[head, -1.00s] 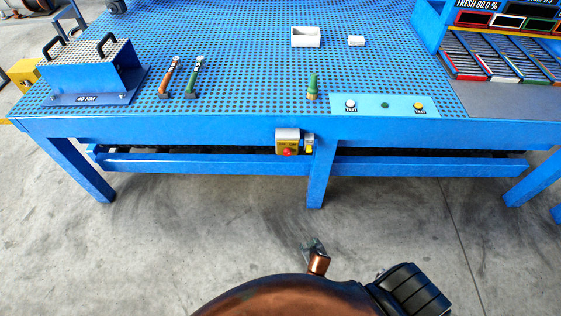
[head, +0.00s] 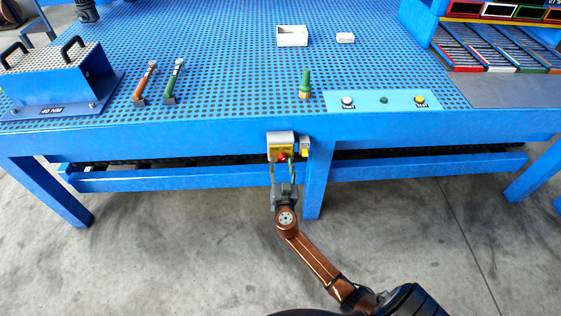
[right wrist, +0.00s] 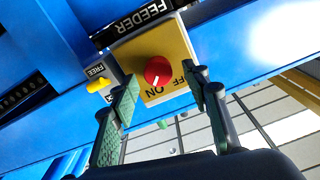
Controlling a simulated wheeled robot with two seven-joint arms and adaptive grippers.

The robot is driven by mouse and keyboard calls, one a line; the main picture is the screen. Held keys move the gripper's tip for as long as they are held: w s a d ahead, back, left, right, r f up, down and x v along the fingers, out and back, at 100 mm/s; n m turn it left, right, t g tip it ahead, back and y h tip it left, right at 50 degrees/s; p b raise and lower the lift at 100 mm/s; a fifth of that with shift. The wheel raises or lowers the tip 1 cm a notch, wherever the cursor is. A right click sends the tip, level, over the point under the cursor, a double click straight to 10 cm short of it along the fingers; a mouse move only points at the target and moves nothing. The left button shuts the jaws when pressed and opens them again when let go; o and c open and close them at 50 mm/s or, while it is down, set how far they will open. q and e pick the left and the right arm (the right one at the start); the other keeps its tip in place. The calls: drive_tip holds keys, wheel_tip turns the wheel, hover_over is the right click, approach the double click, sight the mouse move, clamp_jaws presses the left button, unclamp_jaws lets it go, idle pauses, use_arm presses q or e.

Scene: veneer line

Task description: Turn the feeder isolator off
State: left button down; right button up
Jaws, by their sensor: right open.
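The feeder isolator is a yellow-faced box (head: 280,143) under the table's front edge. It also shows in the right wrist view (right wrist: 180,45), under a black FEEDER label. Its round red knob (right wrist: 158,71) has a white mark pointing toward the printed ON; OFF is printed to the right of that. My right gripper (head: 282,172) is just below and in front of the box. In the right wrist view my right gripper (right wrist: 162,92) is open and empty, one finger on each side of the knob, with no clear contact. My left gripper is not in view.
A small box marked FREE with a yellow tab (right wrist: 98,84) sits beside the isolator. A blue table leg (head: 317,185) stands close to its right. The perforated blue tabletop (head: 230,80) overhangs above. Open floor (head: 180,240) lies in front.

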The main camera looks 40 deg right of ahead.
drive_tip(key=shift+x, duration=1.05)
drive_tip(key=shift+f, duration=0.1)
drive_tip(key=c, duration=1.1)
drive_tip(key=shift+a, duration=0.1)
drive_tip(key=shift+c, duration=0.3)
